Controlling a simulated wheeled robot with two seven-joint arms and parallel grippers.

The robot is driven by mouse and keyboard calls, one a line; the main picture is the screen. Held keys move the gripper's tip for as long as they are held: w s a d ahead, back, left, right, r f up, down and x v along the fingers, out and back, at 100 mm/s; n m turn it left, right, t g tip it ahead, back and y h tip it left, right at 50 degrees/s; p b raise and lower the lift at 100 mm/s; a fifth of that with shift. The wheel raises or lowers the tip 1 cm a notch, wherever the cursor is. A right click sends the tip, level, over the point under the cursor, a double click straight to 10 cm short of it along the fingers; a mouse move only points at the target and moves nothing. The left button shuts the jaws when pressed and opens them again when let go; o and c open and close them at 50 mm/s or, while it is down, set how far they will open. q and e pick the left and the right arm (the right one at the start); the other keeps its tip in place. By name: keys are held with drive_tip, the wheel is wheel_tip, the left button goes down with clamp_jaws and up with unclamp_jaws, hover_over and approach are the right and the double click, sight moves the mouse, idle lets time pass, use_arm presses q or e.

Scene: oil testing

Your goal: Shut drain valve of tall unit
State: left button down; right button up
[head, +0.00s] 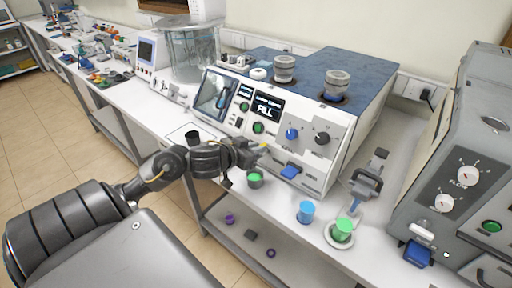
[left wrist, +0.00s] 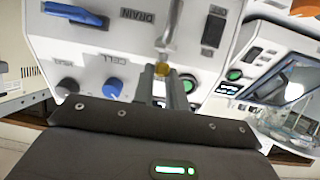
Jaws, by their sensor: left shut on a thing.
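The blue-topped unit (head: 318,152) stands on the bench with a sloped light front panel, knobs and a screen. In the left wrist view its panel (left wrist: 110,45) appears upside down, with a DRAIN label (left wrist: 138,15) and a blue lever (left wrist: 75,14). My left gripper (head: 262,152) is at the lower left of this panel. In the left wrist view its fingers (left wrist: 160,82) are shut on a small yellowish valve handle (left wrist: 161,69), beside a metal spout (left wrist: 170,32). The fingers partly hide the handle, so its angle is unclear. My right gripper is not in view.
A green cup (head: 255,180) stands just below my left gripper. A blue cup (head: 306,212) and another green cup (head: 343,230) on a white dish stand near the bench edge. A grey unit with dials (head: 462,185) stands at the right.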

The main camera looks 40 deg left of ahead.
use_arm(q)
drive_tip(key=a+m+g+h+b, duration=0.1)
drive_tip(key=m+g+h+b, duration=0.1)
drive_tip(key=m+g+h, duration=0.1)
drive_tip(key=w+m+g+h+b, duration=0.1)
drive_tip(key=m+g+h, duration=0.3)
drive_tip(key=m, duration=0.3)
drive_tip(key=w+a+m+g+h+b, duration=0.1)
drive_tip(key=m+g+h+b, duration=0.1)
drive_tip(key=m+g+h, duration=0.2)
drive_tip(key=shift+w+a+m+h+b, duration=0.1)
drive_tip(key=shift+a+m+h+b, duration=0.2)
drive_tip(key=shift+m+h, duration=0.55)
drive_tip(key=shift+f+g, duration=0.1)
drive_tip(key=shift+g, duration=0.3)
drive_tip(key=c, duration=1.4)
unclamp_jaws()
drive_tip(key=shift+a, duration=0.1)
